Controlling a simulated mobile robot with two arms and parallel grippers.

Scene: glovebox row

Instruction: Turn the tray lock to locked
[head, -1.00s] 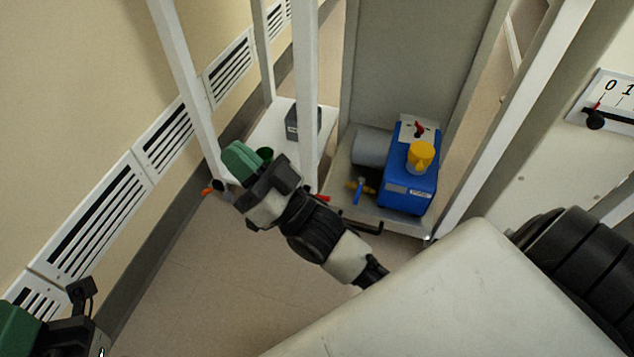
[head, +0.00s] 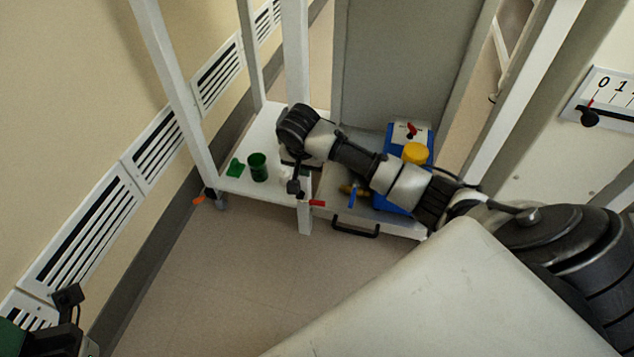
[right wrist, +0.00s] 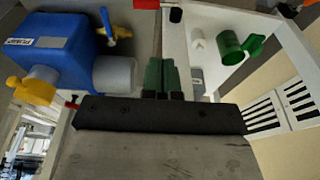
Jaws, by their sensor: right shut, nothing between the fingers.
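The tray lock (head: 317,203) shows as a small red lever low on the white front post, beside the pull-out tray (head: 330,207). Its red end points right in the head view. In the right wrist view, the red lever (right wrist: 147,4) is cut by the top edge, with a black piece (right wrist: 176,14) to its right. My right gripper (right wrist: 161,75) has its green fingers together, empty and apart from the lever. In the head view its wrist hides the fingers, above and left of the lever.
A blue pump box (head: 424,137) with a yellow cap (head: 415,153) and a blue-handled valve (head: 352,196) stand on the tray. A black handle (head: 356,229) is at its front. A green cup (head: 258,167) stands on the white shelf at left. The floor in front is clear.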

